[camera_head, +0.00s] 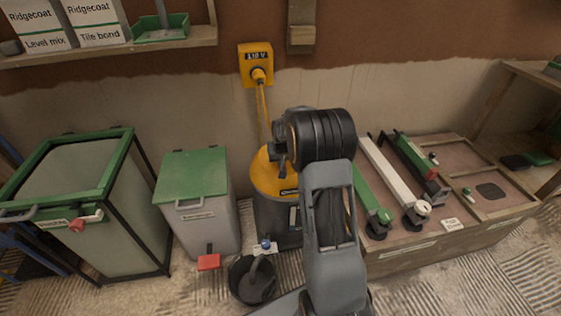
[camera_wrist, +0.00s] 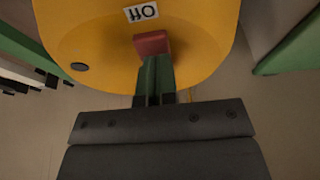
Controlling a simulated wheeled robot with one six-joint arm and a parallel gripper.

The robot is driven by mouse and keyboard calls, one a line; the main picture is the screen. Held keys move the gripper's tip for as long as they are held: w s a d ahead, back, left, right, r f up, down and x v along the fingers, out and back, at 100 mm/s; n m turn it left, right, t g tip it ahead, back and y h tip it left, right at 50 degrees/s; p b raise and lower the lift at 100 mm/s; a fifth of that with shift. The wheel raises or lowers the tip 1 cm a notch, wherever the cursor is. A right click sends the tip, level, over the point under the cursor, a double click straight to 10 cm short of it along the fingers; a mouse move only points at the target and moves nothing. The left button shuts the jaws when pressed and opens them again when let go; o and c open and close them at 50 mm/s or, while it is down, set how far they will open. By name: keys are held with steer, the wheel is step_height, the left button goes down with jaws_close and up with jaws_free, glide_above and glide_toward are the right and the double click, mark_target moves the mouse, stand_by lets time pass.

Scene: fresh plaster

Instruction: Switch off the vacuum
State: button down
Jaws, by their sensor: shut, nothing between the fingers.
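The vacuum (camera_head: 266,180) stands against the wall, with a yellow lid over a dark drum. My arm hides much of it in the head view. In the wrist view its yellow lid (camera_wrist: 100,50) fills the upper part. A red switch (camera_wrist: 152,43) sits on the lid beside a white label (camera_wrist: 141,13) that appears upside down and seems to read OFF. My gripper (camera_wrist: 154,62) is shut and empty, its green fingers together. Their tips meet the red switch in the picture; I cannot tell whether they press it. In the head view the fingertips are hidden.
A yellow wall box (camera_head: 255,62) marked 110 V has a yellow cable running down. A green-lidded bin (camera_head: 195,205) stands left of the vacuum. A wooden bench (camera_head: 420,255) with clamp-like tools is to the right. A black bucket (camera_head: 252,284) is on the floor in front.

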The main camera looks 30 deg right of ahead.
steer(key=shift+w+d+r, duration=0.15)
steer(key=shift+w+r, duration=0.1)
steer(key=shift+w, duration=0.2)
steer(key=shift+p, duration=0.3)
steer(key=shift+r, duration=0.4)
steer(key=p+v, duration=0.3)
steer(key=v, duration=0.1)
steer(key=shift+w+r+p, duration=0.2)
steer(key=shift+r+p, duration=0.1)
steer(key=shift+p, duration=0.05)
steer(key=s+a+r+p, duration=0.1)
steer(key=s+r, duration=0.3)
steer(key=r, duration=0.3)
steer(key=shift+s+r+p, duration=0.25)
steer(key=shift+p, duration=0.15)
steer(key=s+a+r+n+p, duration=0.1)
steer(key=s+a+r+p, duration=0.4)
steer(key=r, duration=0.4)
steer(key=s+a+r+p, duration=0.2)
steer(key=s+r+p, duration=0.1)
steer(key=r+p, duration=0.45)
steer(key=s+a+r+n+p, duration=0.1)
steer(key=s+a+r+p, duration=0.2)
steer(key=s+r+p, duration=0.3)
steer(key=s+a+r+n+y+p, duration=0.1)
steer(key=s+a+r+p, duration=0.3)
steer(key=s+r, duration=0.5)
steer(key=shift+s+p, duration=0.2)
steer(key=shift+p, duration=0.95)
